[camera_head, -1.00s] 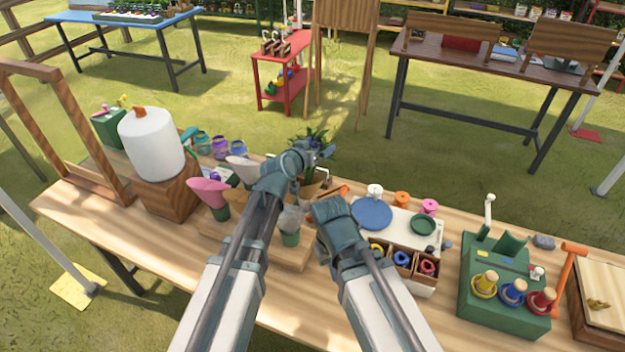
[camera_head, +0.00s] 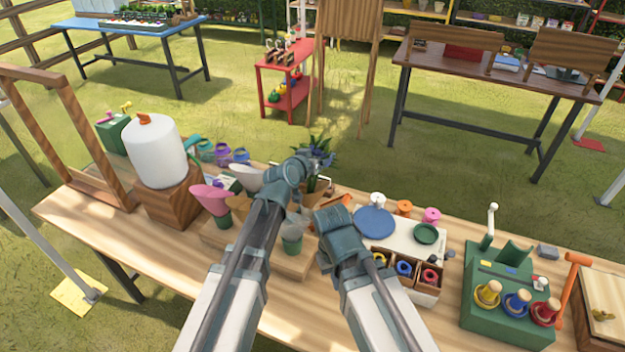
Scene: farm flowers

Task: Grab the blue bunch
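A bunch with dark green leaves and bluish flowers (camera_head: 319,144) stands behind the wooden stand on the table, partly hidden by my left gripper. My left gripper (camera_head: 318,161) is right at the bunch, overlapping it in the picture. Its fingers are small and mixed with the flowers, so I cannot tell whether they hold it. My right gripper (camera_head: 322,213) is nearer to me, just right of a clear cone in a green cup (camera_head: 292,238). Its fingers are mostly hidden behind its own wrist, and I see nothing held.
Pink (camera_head: 212,198) and white (camera_head: 247,177) cones stand left of my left arm. A blue disc (camera_head: 374,222), ribbon spools (camera_head: 404,268) and a green machine (camera_head: 505,295) occupy the right side.

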